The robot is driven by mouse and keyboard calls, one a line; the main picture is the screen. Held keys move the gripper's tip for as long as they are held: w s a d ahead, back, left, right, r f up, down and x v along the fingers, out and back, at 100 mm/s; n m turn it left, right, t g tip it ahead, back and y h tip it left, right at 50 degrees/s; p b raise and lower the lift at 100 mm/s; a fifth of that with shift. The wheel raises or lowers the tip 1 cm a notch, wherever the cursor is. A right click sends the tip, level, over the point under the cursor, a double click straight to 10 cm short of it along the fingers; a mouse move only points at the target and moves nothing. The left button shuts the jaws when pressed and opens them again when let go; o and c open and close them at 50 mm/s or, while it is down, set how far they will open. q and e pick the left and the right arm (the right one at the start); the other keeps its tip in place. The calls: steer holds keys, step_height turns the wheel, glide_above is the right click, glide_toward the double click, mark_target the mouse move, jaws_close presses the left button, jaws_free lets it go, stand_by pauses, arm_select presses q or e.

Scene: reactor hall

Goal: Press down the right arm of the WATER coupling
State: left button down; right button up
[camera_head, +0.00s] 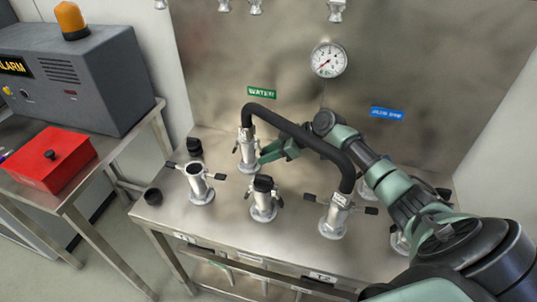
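The WATER coupling (247,152) is a silver upright fitting on the steel table, below the green WATER label (261,92). One end of a thick black hose (300,132) sits on its top. A small dark lever arm shows at its left side; its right arm is hidden or hard to make out beside my gripper. My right gripper (268,156), green, is just right of the coupling, under the hose, its tips close to the coupling's side. I cannot tell whether they touch or whether the gripper is open. My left gripper is not in view.
The hose's other end sits on a front right coupling (335,213). Open-topped (200,185) and black-capped (263,198) couplings stand at the front. A gauge (328,60) and blue label (387,113) are on the back panel. An alarm box (90,75) and red box (52,160) stand left.

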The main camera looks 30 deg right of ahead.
steer(key=shift+d, duration=0.1)
steer(key=b+v, duration=0.1)
steer(key=v, duration=0.6)
steer(key=shift+s+r, duration=0.2)
steer(key=shift+r, duration=0.05)
steer(key=shift+d, duration=0.15)
